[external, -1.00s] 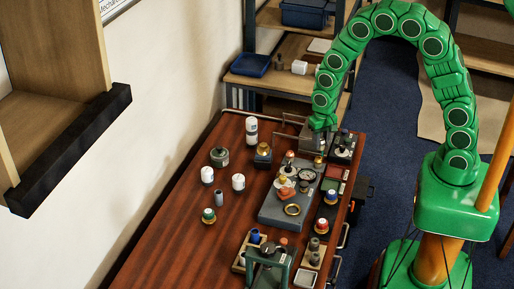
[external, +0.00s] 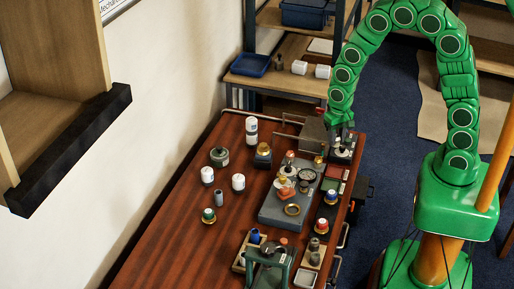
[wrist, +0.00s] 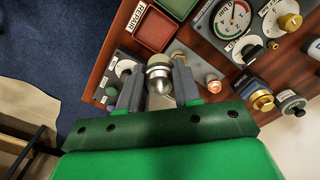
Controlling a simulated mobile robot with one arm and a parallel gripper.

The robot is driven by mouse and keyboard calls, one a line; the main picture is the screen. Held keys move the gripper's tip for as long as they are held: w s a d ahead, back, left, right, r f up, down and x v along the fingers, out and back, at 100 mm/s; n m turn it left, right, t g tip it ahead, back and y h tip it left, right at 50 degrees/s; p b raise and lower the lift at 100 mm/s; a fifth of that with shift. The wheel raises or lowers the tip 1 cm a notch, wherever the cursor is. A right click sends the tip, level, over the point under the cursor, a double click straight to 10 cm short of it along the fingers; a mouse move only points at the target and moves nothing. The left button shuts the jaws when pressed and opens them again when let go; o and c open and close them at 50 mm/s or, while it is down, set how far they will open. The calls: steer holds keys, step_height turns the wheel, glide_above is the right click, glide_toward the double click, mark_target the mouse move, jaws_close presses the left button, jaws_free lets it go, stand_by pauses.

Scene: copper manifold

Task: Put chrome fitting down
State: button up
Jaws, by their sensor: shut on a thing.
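The chrome fitting (wrist: 160,74) is a shiny silver cylinder with a pale domed top, seen in the wrist view between my two dark fingers. My gripper (wrist: 157,86) is shut on it. In the external view my gripper (external: 341,127) points down over the far right corner of the table, above a small dark panel unit (external: 343,155). The fitting is too small and covered there to make out clearly. I cannot tell whether its lower end touches anything.
The wooden table (external: 170,225) holds a grey gauge panel (external: 277,209), also partly in the wrist view. A red tray (wrist: 155,29) labelled REPAIR lies near the fitting. A grey box (external: 313,135) stands left of my gripper. The table's front left is clear.

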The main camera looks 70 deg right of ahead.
steer(key=w, duration=2.6)
glide_toward(229, 148)
steer(key=shift+s+a+f, duration=0.1)
steer(key=shift+s+f, duration=0.1)
steer(key=shift+s, duration=0.3)
steer(key=shift+s+a+f, duration=0.1)
steer(key=shift+s+f, duration=0.1)
steer(key=shift+s, duration=0.3)
steer(key=shift+w+f, duration=0.75)
steer(key=shift+f, duration=0.05)
steer(key=shift+f, duration=0.1)
steer(key=shift+w+f, duration=0.15)
steer(key=shift+w, duration=0.15)
steer(key=shift+f, duration=1.55)
steer(key=shift+f, duration=0.1)
steer(key=o, duration=1.1)
